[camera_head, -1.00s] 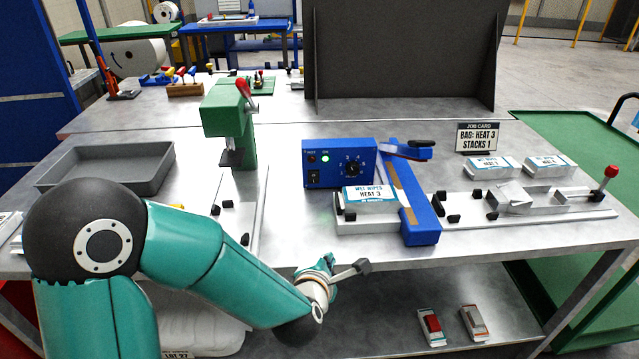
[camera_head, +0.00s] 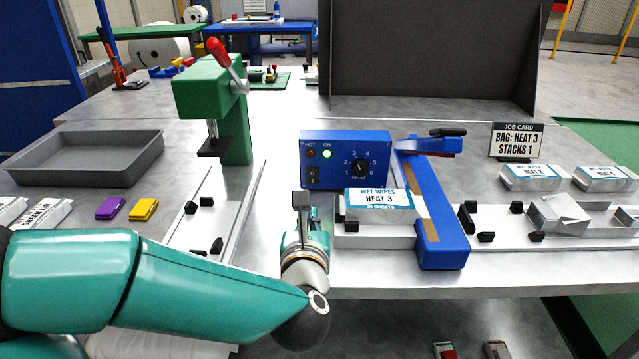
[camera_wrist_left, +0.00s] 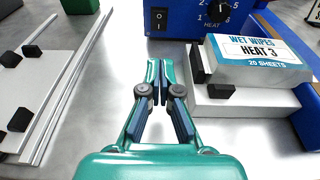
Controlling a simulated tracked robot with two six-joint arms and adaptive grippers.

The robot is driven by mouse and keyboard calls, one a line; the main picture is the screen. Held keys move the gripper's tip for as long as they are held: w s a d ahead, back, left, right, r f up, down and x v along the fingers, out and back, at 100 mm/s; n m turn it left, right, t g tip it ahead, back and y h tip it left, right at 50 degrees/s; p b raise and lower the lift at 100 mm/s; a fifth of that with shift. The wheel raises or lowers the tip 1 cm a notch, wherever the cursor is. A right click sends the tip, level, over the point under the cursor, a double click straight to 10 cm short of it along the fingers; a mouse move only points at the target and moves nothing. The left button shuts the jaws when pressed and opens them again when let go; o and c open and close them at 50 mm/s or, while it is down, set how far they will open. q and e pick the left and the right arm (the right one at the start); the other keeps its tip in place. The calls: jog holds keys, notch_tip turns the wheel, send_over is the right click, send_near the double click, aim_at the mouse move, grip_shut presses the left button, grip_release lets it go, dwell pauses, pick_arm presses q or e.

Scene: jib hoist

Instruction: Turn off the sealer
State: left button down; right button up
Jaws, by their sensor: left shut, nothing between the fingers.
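The sealer's blue control box (camera_head: 346,160) stands on the table with a lit green ON lamp (camera_head: 327,154), a dark HOT lamp, a heat dial (camera_head: 361,168) and a black rocker switch (camera_head: 312,178) at its lower left. The sealer's blue arm (camera_head: 430,205) extends to the right of the box. My left gripper (camera_head: 302,200) is in front of the box, just below the switch. In the left wrist view the gripper (camera_wrist_left: 155,68) is shut and empty, pointing at the box, with the switch (camera_wrist_left: 159,19) straight ahead and apart from the fingertips. My right gripper is out of view.
A wet wipes pack (camera_head: 380,205) marked HEAT 3 sits on a white block right of my gripper. A green press (camera_head: 215,105) stands to the left, with a grey tray (camera_head: 85,160) beyond. A job card (camera_head: 516,141) reads BAG: HEAT 3, STACKS 1.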

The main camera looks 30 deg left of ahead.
pick_arm(q)
jog(key=shift+w, duration=0.15)
jog(key=shift+w+f, duration=0.1)
jog(key=shift+w, duration=0.05)
jog(key=p, duration=0.1)
send_near(315, 175)
jog(key=w+a+f, duration=0.1)
jog(key=w+f, duration=0.1)
jog(key=shift+w+a, duration=0.3)
jog(key=shift+a, duration=0.1)
jog(key=shift+w+a+r+p, duration=0.15)
jog(key=shift+w+a+p, duration=0.15)
jog(key=shift+w, duration=0.25)
jog(key=shift+w+a+r+p, duration=0.15)
jog(key=shift+w+a, duration=0.15)
jog(key=shift+w, duration=0.2)
jog(key=shift+w+a, duration=0.3)
jog(key=shift+w, duration=0.25)
